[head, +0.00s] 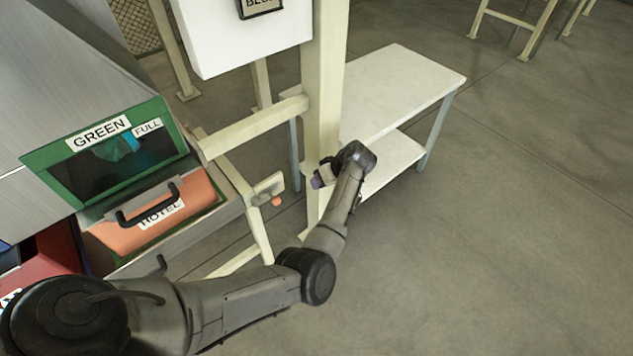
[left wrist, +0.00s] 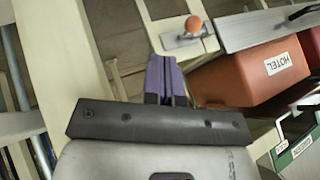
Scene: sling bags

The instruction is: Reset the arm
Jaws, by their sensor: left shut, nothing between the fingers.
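My left arm reaches in from the lower left in the head view, bent at the elbow. Its gripper (head: 318,181) is held in front of the cream post, pointing left. In the left wrist view the purple fingers of the left gripper (left wrist: 166,72) are together, with nothing between them. They point toward a small plate with an orange knob (left wrist: 194,24), which also shows in the head view as an orange knob (head: 277,201). The fingers look apart from it. My right gripper is not in view.
An orange bin labelled HOTEL (head: 150,217) with a black handle sits below a green-framed opening marked GREEN and FULL (head: 100,133). A cream post (head: 325,70) stands close to the arm. A white two-level table (head: 400,85) stands behind. The floor at right is clear.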

